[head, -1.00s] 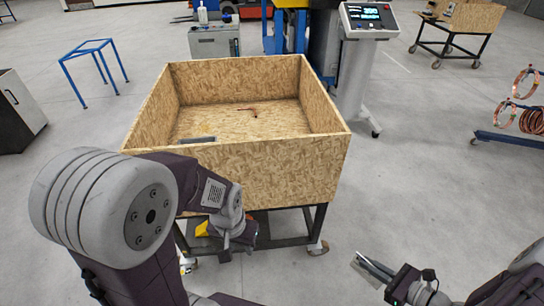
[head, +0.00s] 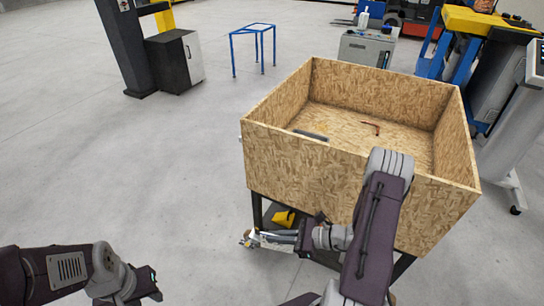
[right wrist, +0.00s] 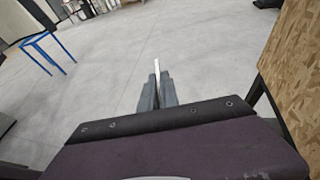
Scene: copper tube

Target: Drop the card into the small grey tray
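My right gripper (head: 283,238) is low in front of the wooden box, beside its stand's front left leg. In the right wrist view its two grey fingers (right wrist: 156,92) are close together, with a thin white strip, seen edge-on, between them. This looks like the card (right wrist: 156,66). A small, dark grey flat thing (head: 311,135) inside the box, by its near left wall, looks like the small grey tray; its inside is hidden. My left gripper (head: 148,284) is at the lower left over bare floor; its fingers do not show clearly.
The open wooden box (head: 300,165) stands on a dark wheeled frame, with a bent copper tube (head: 371,127) inside. A yellow thing (head: 284,217) is underneath. A blue stand (head: 252,45) and a dark cabinet (head: 175,60) stand behind. The floor on the left is free.

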